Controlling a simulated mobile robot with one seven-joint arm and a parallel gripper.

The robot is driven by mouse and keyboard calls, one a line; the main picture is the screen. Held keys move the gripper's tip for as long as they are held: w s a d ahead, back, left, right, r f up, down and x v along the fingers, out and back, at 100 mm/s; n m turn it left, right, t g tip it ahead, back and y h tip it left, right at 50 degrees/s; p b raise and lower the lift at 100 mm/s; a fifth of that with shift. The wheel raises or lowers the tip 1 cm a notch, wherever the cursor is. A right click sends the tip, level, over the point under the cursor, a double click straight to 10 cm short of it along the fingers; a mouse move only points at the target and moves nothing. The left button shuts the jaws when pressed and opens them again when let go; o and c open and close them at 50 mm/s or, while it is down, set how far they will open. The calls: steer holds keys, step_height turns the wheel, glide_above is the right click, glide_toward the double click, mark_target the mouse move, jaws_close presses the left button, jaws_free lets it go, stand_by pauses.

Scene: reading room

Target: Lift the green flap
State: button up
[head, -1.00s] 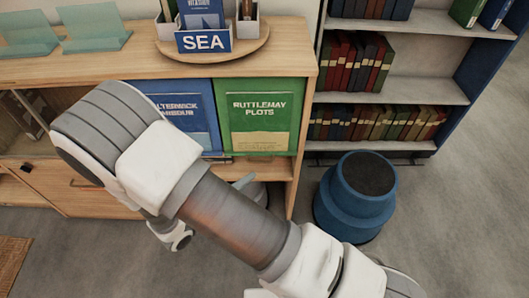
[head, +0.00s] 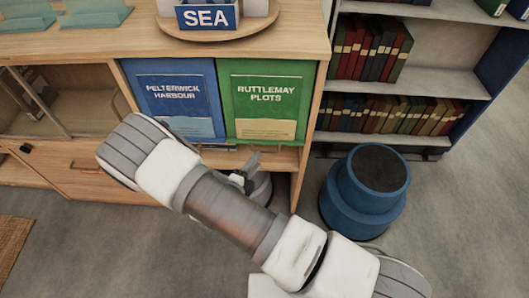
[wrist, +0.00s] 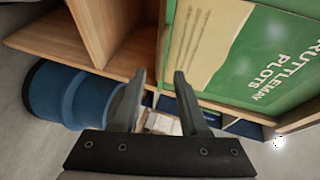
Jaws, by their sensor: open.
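The green flap (head: 264,98), marked "Ruttlemay Plots", hangs closed and upright in the cabinet front, right of the blue flap. In the wrist view the green flap (wrist: 215,45) appears turned on its side and fills the upper right. My gripper (head: 248,168) is partly hidden behind my arm and sits low in front of the cabinet, near the green flap's lower edge. In the wrist view my gripper (wrist: 159,76) is open with nothing between its fingertips. Its tips appear close to the flap's lower edge; I cannot tell whether they touch it.
The blue flap (head: 174,96), marked "Pelterwick Harbour", is closed beside the green one. An open shelf (head: 285,158) lies below the flaps. A blue stool (head: 362,212) stands to the right. The SEA sign (head: 206,18) is on a round wooden tray (head: 262,22) on top.

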mark_target(264, 151)
steer(key=b+x, duration=0.1)
steer(key=x, duration=0.6)
steer(key=c, duration=0.6)
jaws_close()
